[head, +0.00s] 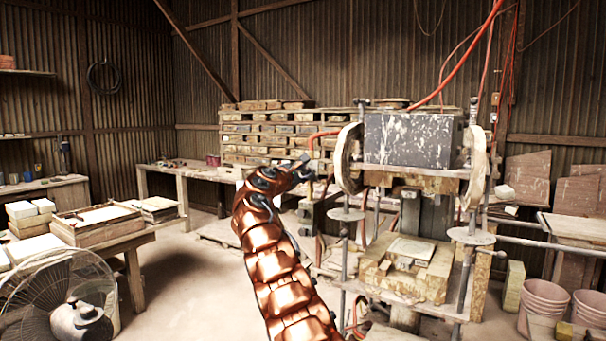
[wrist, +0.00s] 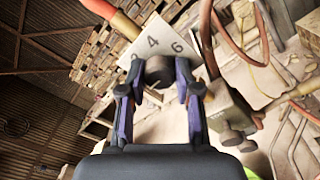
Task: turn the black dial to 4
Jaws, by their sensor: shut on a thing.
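The black dial (wrist: 158,72) is a round dark knob in the middle of the wrist view. It sits in front of a pale plate (wrist: 166,44) with the figures 4 and 6 visible beyond the dial's upper side. Other marks and any pointer on the dial are hidden or too small to tell. My gripper (wrist: 159,68) is shut on the dial, one finger on each side. In the head view my gripper (head: 303,166) is at the end of my copper arm, left of the press; the dial cannot be made out there.
The tile press (head: 413,137) stands right of my arm. A grey box with knobs (wrist: 231,127) is right of the gripper in the wrist view. Orange hoses (wrist: 236,38) run close by.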

